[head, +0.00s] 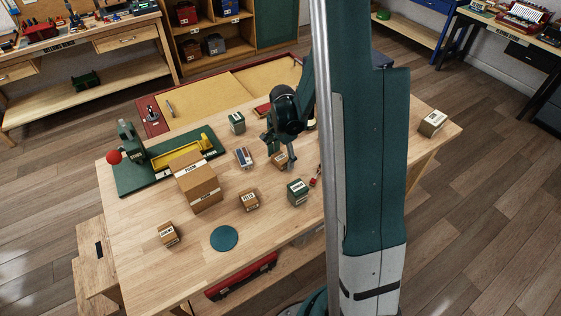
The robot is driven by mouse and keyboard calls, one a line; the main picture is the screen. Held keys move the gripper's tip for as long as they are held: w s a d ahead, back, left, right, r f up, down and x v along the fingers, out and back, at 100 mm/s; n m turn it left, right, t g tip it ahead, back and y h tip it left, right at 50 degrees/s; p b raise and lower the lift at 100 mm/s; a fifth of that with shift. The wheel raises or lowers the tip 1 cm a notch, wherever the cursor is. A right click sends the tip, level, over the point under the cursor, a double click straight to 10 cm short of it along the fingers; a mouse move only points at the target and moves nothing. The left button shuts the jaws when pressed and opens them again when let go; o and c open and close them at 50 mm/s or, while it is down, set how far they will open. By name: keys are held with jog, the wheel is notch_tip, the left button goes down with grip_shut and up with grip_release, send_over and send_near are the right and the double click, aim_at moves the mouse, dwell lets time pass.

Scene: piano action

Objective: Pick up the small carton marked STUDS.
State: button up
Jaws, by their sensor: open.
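Several small cartons with white labels stand on the wooden table (285,240). Their print is too small for me to read STUDS with certainty. My gripper (281,155) is open and points down at a brown carton (279,162) near the table's middle. Its fingers partly hide this carton, and I cannot tell whether they touch it. Other small brown cartons are at front left (168,235), front middle (248,202) and far right (432,124). Green cartons are right of the middle (298,193) and at the back (237,123).
A large brown box (199,186) stands left of my gripper. A blue, white and red carton (243,159) is between them. A green board (140,180) with a yellow part lies at left. A round teal mat (224,238) lies in front. Small red pieces (316,177) lie at right.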

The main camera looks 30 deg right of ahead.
aim_at(282, 156)
dwell(0.3)
jog(key=c, duration=1)
jog(key=shift+r, duration=0.15)
jog(key=shift+r+p, duration=0.6)
jog(key=shift+r, duration=4.3)
